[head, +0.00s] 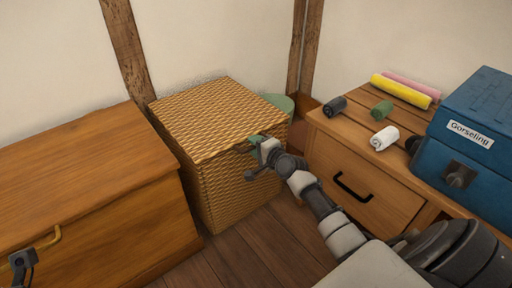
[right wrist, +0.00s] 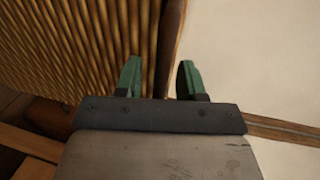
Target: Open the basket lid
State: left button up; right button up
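The woven wicker basket (head: 235,185) stands against the wall, and its flat lid (head: 215,112) looks shut. My right gripper (head: 254,145) is at the upper front edge of the basket near its right corner. In the right wrist view, the basket's ribbed wicker (right wrist: 70,45) fills the left side. The green fingers of the right gripper (right wrist: 160,80) are apart, with nothing seen held between them. The basket's edge runs up from the gap between them. I cannot tell if they touch it. A dark part at the lower left may be my left gripper (head: 22,262); its fingers do not show.
A wooden chest (head: 80,170) stands close on the left. A wooden drawer cabinet (head: 365,190) on the right bears several rolls and a blue box (head: 470,130). A green object (head: 282,102) is partly hidden behind the basket. Bare floor (head: 250,245) lies in front.

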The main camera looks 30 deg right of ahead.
grip_shut()
jog(key=shift+r+p, duration=0.2)
jog(key=shift+p, duration=0.15)
